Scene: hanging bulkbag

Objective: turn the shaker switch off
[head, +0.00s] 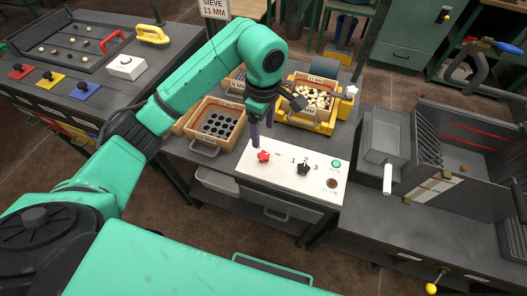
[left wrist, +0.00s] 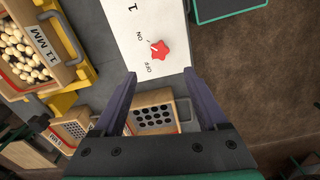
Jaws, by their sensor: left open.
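The shaker switch is a red star-shaped knob (head: 264,156) on a white control panel (head: 318,184). The knob also shows in the left wrist view (left wrist: 159,50), with ON and OFF printed beside it. Which mark it points to is hard to tell. My left gripper (head: 261,128) hangs above the panel's left end, near the knob. In the left wrist view its two dark fingers (left wrist: 159,74) are spread apart, with nothing between them. The knob lies just beyond the fingertips, roughly centred between them, with no visible contact. My right gripper is not in view.
A black knob (head: 303,169) marked 1, 2, 3, a green button (head: 336,163) and a dark red button (head: 332,183) share the panel. Behind stand a sieve with round holes (head: 216,124) and a yellow-framed 11 MM tray (head: 324,123) of pale pieces. A grey bin (head: 384,140) is right.

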